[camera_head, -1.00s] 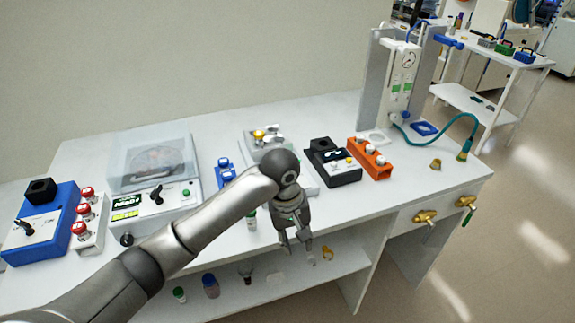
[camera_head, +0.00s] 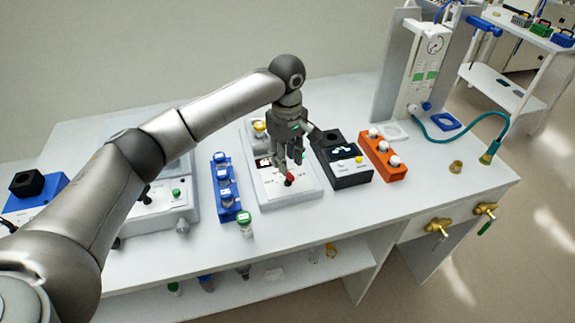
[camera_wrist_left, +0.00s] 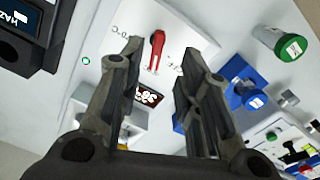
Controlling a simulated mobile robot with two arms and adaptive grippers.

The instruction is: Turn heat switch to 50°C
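The heat switch is a red lever (camera_head: 289,180) on the sloped front of a white device (camera_head: 267,196). In the left wrist view the red switch (camera_wrist_left: 156,50) shows between and beyond my fingertips, with printed marks around it and a lit display (camera_wrist_left: 148,96) beside it. The marks are too small to read surely. My left gripper (camera_head: 291,164) points down just above the switch. Its fingers (camera_wrist_left: 165,62) are spread apart with nothing between them, and I cannot tell whether either touches the lever. My right gripper is not in view.
A black device (camera_head: 345,180) and an orange rack (camera_head: 384,160) stand right of the white device. A blue rack (camera_head: 229,203) and a green-capped vial (camera_head: 245,224) stand at its left. Brass valves (camera_head: 438,227) stick out of the table front.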

